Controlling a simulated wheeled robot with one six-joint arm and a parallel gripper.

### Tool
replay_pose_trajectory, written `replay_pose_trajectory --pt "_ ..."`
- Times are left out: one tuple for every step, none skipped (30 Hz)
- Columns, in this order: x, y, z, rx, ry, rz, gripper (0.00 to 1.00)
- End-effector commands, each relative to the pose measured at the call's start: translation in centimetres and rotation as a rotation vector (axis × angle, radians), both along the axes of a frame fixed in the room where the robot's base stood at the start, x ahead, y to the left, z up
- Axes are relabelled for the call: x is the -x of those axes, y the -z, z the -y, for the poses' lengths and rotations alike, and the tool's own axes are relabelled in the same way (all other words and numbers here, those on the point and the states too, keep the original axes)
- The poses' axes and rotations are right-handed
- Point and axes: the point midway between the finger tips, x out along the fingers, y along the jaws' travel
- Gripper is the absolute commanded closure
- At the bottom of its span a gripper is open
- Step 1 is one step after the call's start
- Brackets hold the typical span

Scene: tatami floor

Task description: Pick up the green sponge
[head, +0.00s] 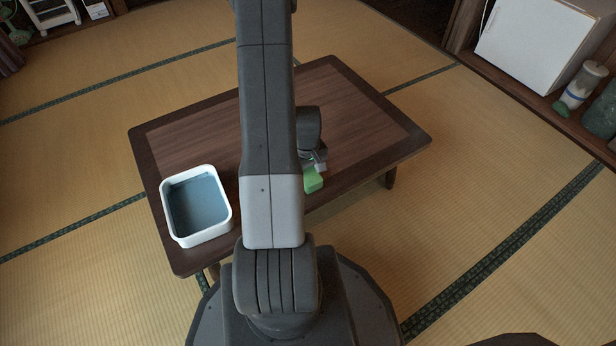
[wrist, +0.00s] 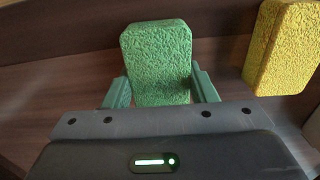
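The green sponge (wrist: 156,62) stands upright between the two fingers of my gripper (wrist: 160,88) in the wrist view. Both fingers sit against its sides, one left and one right, so the gripper looks shut on it. In the head view the green sponge (head: 313,181) shows beside my arm, close to the front edge of the low table. My gripper (head: 318,164) is just behind it there, and my arm hides part of it. I cannot tell whether the sponge touches the tabletop.
A yellow sponge (wrist: 283,48) stands to the right of the green one in the wrist view. A white basin of bluish water (head: 224,222) is at the left end of the dark wooden table (head: 365,125). The table's back and right are clear. Tatami surrounds it.

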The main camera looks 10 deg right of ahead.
Motion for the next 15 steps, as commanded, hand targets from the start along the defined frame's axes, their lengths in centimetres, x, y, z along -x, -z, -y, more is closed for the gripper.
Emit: replay_pose_trajectory --pt "0.0 0.0 0.0 0.0 0.0 0.0 0.69" --pt "0.0 0.0 0.0 0.0 0.0 0.0 0.69" --pt "0.0 0.0 0.0 0.0 0.0 0.0 0.69" --pt "0.0 0.0 0.0 0.0 0.0 0.0 0.69" --pt "0.0 0.0 0.0 0.0 0.0 0.0 0.69" --pt "0.0 0.0 0.0 0.0 0.0 0.0 0.69" --pt "0.0 0.0 0.0 0.0 0.0 0.0 0.69" --pt "0.0 -0.1 0.0 0.0 0.0 0.0 0.69" --pt "0.0 -0.2 0.0 0.0 0.0 0.0 0.69" --pt "0.0 -0.4 0.0 0.0 0.0 0.001 0.69" --pt "0.0 -0.7 0.0 0.001 0.0 0.001 0.69" --pt "0.0 -1.2 0.0 0.0 0.0 0.002 0.69" --pt "-0.1 -1.7 0.0 0.0 0.0 0.002 0.69" --pt "-0.1 -2.3 0.0 0.0 0.0 0.003 0.69" --pt "0.0 -3.1 0.0 0.0 0.0 0.002 0.69"
